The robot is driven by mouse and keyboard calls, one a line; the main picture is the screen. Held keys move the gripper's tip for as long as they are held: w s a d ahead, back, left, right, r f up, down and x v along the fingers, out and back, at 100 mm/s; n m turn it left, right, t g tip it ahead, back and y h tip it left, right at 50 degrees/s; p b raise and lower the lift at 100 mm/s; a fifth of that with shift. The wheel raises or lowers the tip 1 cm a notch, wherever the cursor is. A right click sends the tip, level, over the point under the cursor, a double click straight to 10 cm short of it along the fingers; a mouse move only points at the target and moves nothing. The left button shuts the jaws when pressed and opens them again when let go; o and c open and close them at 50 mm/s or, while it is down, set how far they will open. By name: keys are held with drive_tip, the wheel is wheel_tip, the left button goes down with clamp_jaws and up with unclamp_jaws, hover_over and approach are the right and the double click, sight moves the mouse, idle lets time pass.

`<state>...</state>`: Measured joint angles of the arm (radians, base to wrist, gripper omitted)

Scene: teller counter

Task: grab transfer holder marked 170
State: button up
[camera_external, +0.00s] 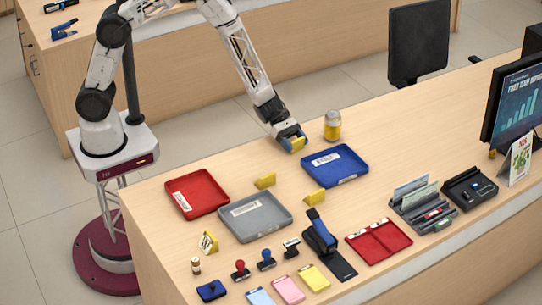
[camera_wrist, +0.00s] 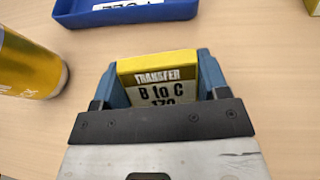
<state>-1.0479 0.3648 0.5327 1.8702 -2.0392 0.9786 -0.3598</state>
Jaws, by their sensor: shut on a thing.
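My gripper (camera_wrist: 160,85) is shut on a yellow transfer holder (camera_wrist: 158,66). In the wrist view its label reads "TRANSFER B to C" with "170" below, the number partly hidden by my gripper's dark edge. In the external view my gripper (camera_external: 291,138) is at the far side of the counter, left of the blue tray, with the yellow holder (camera_external: 298,143) at its tip. I cannot tell whether the holder touches the counter. Two similar yellow holders stand on the counter, one (camera_external: 265,181) near the grey tray and one (camera_external: 315,197) below the blue tray.
A yellow jar (camera_external: 332,128) stands close to my gripper, also at the left in the wrist view (camera_wrist: 25,65). The blue tray (camera_external: 336,180), red tray (camera_external: 180,210) and grey tray (camera_external: 243,237) lie nearby. A yellow-white stand (camera_external: 208,242) and several stamps are nearer the front.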

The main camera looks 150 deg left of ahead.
drive_tip(key=shift+r, duration=0.1)
drive_tip(key=shift+c, duration=0.3)
drive_tip(key=shift+r, duration=1.65)
drive_tip(key=s+d, duration=0.3)
drive_tip(key=d, duration=0.1)
drive_tip(key=s+d+r, duration=0.1)
drive_tip(key=s+d, duration=0.6)
drive_tip(key=d, duration=0.1)
drive_tip(key=shift+s+d+r, duration=0.1)
drive_tip(key=shift+s+r, duration=0.1)
drive_tip(key=shift+r, duration=0.05)
